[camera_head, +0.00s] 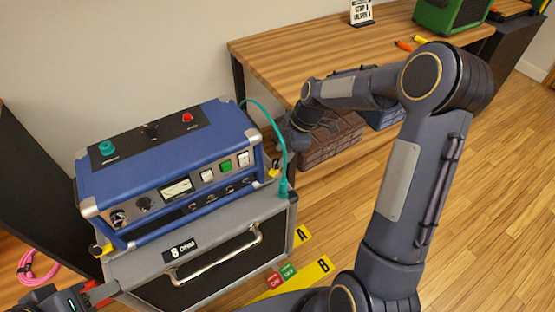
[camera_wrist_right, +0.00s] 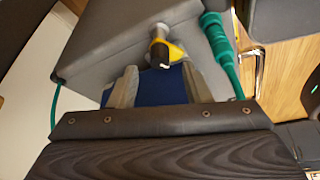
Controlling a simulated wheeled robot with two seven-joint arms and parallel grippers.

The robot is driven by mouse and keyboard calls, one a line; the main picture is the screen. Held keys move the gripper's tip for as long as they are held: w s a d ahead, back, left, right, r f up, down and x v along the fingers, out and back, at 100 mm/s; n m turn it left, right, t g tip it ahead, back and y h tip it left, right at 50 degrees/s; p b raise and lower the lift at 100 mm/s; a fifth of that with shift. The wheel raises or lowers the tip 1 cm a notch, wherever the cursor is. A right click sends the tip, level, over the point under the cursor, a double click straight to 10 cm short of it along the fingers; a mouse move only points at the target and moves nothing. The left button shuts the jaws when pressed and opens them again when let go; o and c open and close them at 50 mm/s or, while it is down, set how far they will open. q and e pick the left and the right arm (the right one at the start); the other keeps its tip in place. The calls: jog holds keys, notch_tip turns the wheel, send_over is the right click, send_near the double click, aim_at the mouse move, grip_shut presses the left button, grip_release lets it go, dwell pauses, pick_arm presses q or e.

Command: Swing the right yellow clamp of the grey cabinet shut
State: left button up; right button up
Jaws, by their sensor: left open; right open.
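The grey cabinet (camera_head: 200,242) stands at the lower left with a blue amp (camera_head: 165,165) on top. Its right yellow clamp (camera_head: 273,171) is at the top right side, partly hidden beside the amp. In the right wrist view the yellow clamp (camera_wrist_right: 165,52), with a dark tip, lies just beyond the fingertips and between them in the picture. My right gripper (camera_wrist_right: 160,85) is open and empty; whether it touches the clamp I cannot tell. The left yellow clamp (camera_head: 101,250) is at the amp's front left. My left gripper (camera_head: 98,292) is open, partly cut off at the lower left.
A teal cable (camera_head: 272,125) arches to a plug (camera_head: 283,187) at the cabinet's right edge, close beside the right clamp. A wooden table (camera_head: 300,55) stands behind, with a brown crate (camera_head: 335,140) below. A pink cable (camera_head: 35,268) lies on the floor at left.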

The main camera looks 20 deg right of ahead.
aim_at(277, 161)
jog(key=shift+x, duration=1.75)
grip_shut()
